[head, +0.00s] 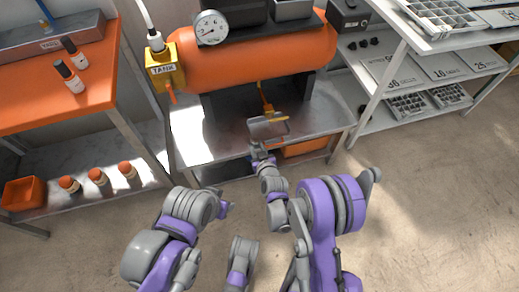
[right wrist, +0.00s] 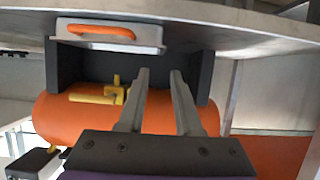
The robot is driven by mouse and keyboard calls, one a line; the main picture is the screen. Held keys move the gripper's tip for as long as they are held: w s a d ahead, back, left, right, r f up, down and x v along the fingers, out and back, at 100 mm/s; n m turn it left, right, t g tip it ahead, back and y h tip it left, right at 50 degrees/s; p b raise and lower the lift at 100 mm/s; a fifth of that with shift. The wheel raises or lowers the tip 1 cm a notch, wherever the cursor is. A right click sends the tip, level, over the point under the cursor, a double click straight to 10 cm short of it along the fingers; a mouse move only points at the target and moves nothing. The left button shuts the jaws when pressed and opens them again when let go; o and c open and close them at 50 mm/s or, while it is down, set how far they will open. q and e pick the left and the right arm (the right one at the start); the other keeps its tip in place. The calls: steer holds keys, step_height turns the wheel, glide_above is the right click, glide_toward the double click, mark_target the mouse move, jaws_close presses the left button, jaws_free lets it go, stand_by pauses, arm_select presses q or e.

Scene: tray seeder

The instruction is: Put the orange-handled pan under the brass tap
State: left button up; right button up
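The pan (head: 268,127) is a shallow light-grey tray on the metal bench, below the brass tap (head: 266,103) of the orange tank. The right wrist view is upside down: the pan (right wrist: 150,33) lies against the bench top with its orange handle (right wrist: 100,32) facing me, and the yellow tap (right wrist: 98,94) is in line with it. How exactly the pan sits under the outlet is hard to tell. My right gripper (head: 259,148) is at the bench's front edge by the pan. Its fingers (right wrist: 158,75) are apart, with nothing between them.
The orange tank (head: 265,60) rests on dark supports on the bench (head: 200,165). An orange bin (head: 305,146) is beneath the bench top. An orange-topped table (head: 50,95) with bottles stands left, a shelf unit (head: 395,95) right. Floor is free at the front right.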

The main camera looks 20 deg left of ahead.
arm_select(q)
steer(key=shift+s, duration=0.1)
arm_select(e)
steer(key=shift+s, duration=0.1)
steer(key=shift+d+r, duration=0.1)
steer(key=shift+d, duration=0.05)
steer(key=s+d+r+m+g+h, duration=0.1)
steer(key=s+d+r+h, duration=0.1)
steer(key=d+r, duration=0.6)
steer(key=s+d+r+m+g+h, duration=0.25)
steer(key=d+r, duration=0.35)
steer(key=d, duration=0.4)
steer(key=s+d+r+m+g+h, duration=0.1)
steer(key=s+d, duration=0.7)
steer(key=s, duration=0.4)
steer(key=s+d+r+m+g+h, duration=0.2)
steer(key=s+d, duration=0.6)
steer(key=s, duration=0.4)
steer(key=shift+s+d+r, duration=0.2)
steer(key=shift+s+d, duration=0.1)
steer(key=shift+d, duration=0.1)
arm_select(q)
steer(key=shift+c, duration=0.2)
arm_select(e)
steer(key=shift+g, duration=0.25)
